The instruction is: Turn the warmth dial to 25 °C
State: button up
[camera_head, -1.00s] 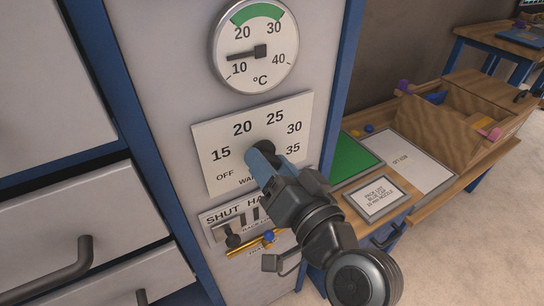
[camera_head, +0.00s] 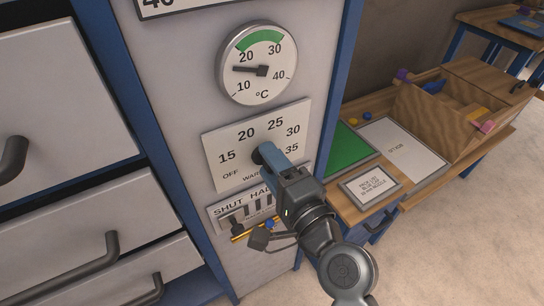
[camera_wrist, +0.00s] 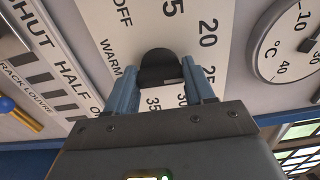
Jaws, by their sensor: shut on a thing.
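The warmth dial is a dark round knob (camera_head: 257,156) on a white plate (camera_head: 217,172) marked OFF, 15, 20, 25, 30 and 35. My gripper (camera_head: 267,155) is at the knob, its blue fingers closed on it. In the wrist view the dark knob (camera_wrist: 160,66) sits between the two blue fingers (camera_wrist: 162,88), one on each side. Where the knob's pointer stands I cannot tell. Above is a round °C gauge (camera_head: 280,88). Its needle points left, between 10 and 20, below the green band around 20 to 30.
Below the plate is a slotted louvre panel (camera_head: 222,212) with a dark lever knob and a brass rod. Drawers with handles (camera_head: 85,262) stand at left. A wooden bench with a green mat (camera_head: 345,150) and a wooden box (camera_head: 440,124) is at right.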

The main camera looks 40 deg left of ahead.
jog(key=shift+m+p, duration=1.1)
jog(key=shift+m, duration=1)
jog(key=o, duration=1)
jog(key=shift+o, duration=0.2)
jog(key=b+v, duration=0.1)
jog(key=v, duration=0.7)
jog(key=shift+f, duration=0.1)
